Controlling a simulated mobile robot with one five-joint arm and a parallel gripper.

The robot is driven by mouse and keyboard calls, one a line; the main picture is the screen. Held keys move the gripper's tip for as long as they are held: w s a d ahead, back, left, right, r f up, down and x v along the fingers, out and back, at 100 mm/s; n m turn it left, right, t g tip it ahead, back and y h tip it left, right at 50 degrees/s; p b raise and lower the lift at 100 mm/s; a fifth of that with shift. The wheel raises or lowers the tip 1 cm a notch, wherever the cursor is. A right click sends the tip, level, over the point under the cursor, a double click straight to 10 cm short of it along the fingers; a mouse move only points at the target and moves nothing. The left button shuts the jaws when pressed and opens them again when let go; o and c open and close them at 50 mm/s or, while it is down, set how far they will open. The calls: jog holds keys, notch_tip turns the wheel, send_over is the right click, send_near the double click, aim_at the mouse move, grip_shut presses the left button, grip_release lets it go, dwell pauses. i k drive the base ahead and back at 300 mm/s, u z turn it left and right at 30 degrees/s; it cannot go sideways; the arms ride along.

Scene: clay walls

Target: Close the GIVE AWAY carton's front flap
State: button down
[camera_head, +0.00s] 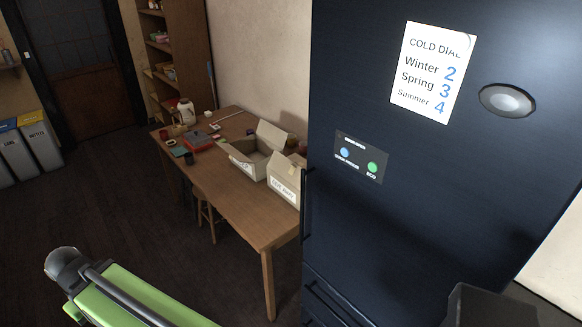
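Two open cartons stand side by side on the wooden table (232,188), beside the dark fridge. The nearer carton (281,186) has a label on its front face, too small to read surely. Its right part is hidden behind the fridge, and a flap stands up at its top. The farther carton (240,164) is open, with one flap raised at the back and another sticking out to the left. I cannot tell surely which is the GIVE AWAY carton. My green arm shows at the lower left, far from the cartons. My gripper is not in view.
The dark fridge (400,215) fills the right and has a COLD DIAL sheet (433,73) on it. A stool (206,212) stands under the table's left edge. Small items and a kettle (187,110) sit at the table's far end. The floor left of the table is clear.

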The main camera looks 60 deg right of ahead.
aim_at(287, 170)
jog(key=z, duration=0.4)
jog(key=i, duration=1)
jog(key=u, duration=0.15)
